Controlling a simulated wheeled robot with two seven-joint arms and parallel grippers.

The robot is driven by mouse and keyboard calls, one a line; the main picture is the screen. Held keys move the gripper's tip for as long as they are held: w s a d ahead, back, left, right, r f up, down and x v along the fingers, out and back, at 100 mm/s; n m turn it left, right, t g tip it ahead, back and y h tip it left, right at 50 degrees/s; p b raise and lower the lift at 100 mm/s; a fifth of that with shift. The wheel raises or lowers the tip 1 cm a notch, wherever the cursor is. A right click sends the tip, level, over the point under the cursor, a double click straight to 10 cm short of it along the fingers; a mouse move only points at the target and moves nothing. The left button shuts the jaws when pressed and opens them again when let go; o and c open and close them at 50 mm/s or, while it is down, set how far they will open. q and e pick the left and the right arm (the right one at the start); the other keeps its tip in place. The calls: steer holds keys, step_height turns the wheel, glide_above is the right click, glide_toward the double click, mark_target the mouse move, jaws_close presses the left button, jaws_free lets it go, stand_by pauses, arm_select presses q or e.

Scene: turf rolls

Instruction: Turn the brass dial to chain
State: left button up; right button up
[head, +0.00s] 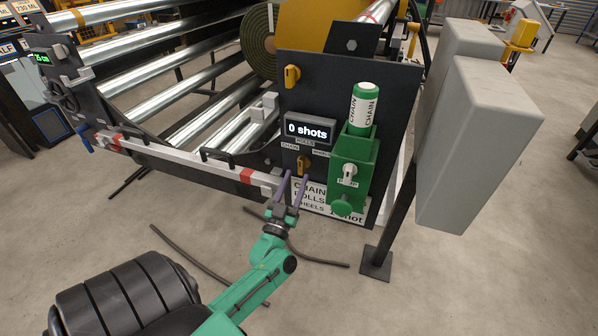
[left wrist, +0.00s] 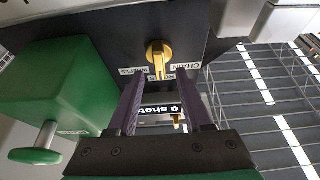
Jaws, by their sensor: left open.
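The brass dial (head: 304,163) is on the dark panel below the "0 shots" display, with small labels around it. It also shows in the left wrist view (left wrist: 158,58), where the picture is upside down. There, the CHAIN and WHEELS labels sit on opposite sides, and the dial's narrow end appears to point at the ROLLS label between them. In the head view the CHAIN label (head: 290,147) is at the dial's upper left. My left gripper (head: 292,182) is open and empty, its fingers pointing at the panel just below the dial, apparently not touching it. My right gripper is not in view.
A green box (head: 350,165) with a CHAIN can (head: 363,107) and green knob stands right of the dial, close to my gripper. A second brass knob (head: 292,77) is higher up. A grey box (head: 475,145) on a post stands at right. Steel rollers extend left.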

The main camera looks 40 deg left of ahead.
mark_target(300, 169)
arm_select(q)
steer(key=x, duration=0.3)
steer(key=shift+w, duration=0.15)
jaws_close()
